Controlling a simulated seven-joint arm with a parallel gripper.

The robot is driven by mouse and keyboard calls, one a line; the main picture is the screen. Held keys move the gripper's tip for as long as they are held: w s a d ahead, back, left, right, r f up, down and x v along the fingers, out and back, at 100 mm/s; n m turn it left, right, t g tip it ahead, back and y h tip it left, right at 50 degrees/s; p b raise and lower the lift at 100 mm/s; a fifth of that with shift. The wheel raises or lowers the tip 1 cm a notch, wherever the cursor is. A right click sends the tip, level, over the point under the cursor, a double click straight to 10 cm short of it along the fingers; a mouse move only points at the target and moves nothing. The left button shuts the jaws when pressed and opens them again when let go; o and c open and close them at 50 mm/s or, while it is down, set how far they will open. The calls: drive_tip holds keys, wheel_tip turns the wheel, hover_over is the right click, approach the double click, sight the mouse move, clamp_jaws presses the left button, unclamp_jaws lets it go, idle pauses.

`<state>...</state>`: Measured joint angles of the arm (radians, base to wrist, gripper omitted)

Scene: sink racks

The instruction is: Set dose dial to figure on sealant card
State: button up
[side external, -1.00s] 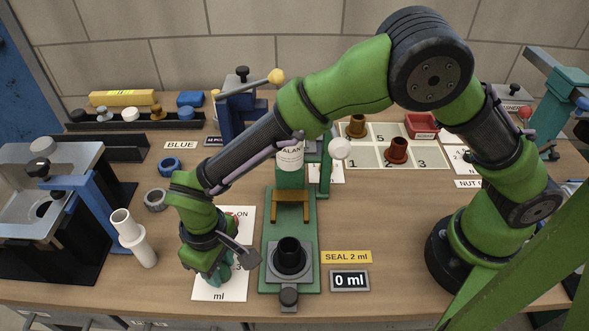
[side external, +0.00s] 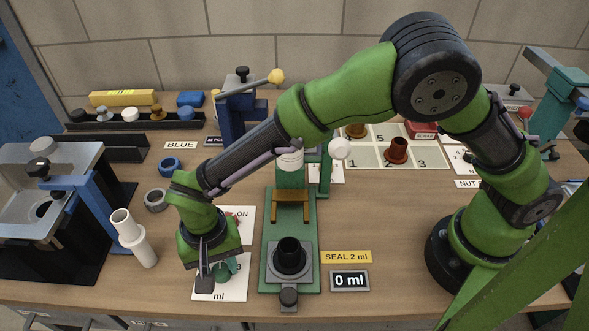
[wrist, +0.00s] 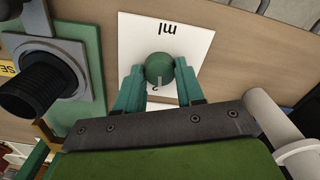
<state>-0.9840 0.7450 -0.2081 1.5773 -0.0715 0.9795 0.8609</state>
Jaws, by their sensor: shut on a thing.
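The dose dial is a round green knob (wrist: 160,68) on a white card marked "ml" (wrist: 185,35). A light pointer line on the knob points toward a figure that looks like 2 in the wrist view. My gripper (wrist: 160,80) is shut on the knob, one teal finger on each side. In the side view my gripper (side external: 221,272) is low over the white card (side external: 238,290) and hides part of the dial. The yellow sealant card (side external: 346,257) reads "SEAL 2 ml". The display (side external: 349,281) below it reads "0 ml".
A green dispenser stand (side external: 307,220) with a black cup (side external: 289,254) stands just right of the dial card. A white pipe fitting (side external: 135,240) stands close on the left. Bare table lies in front of the pipe fitting.

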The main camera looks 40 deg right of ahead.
sight(220, 270)
drive_tip(key=shift+m, duration=0.8)
drive_tip(key=o, duration=1)
drive_tip(key=shift+o, duration=0.2)
wheel_tip(220, 270, up, 17)
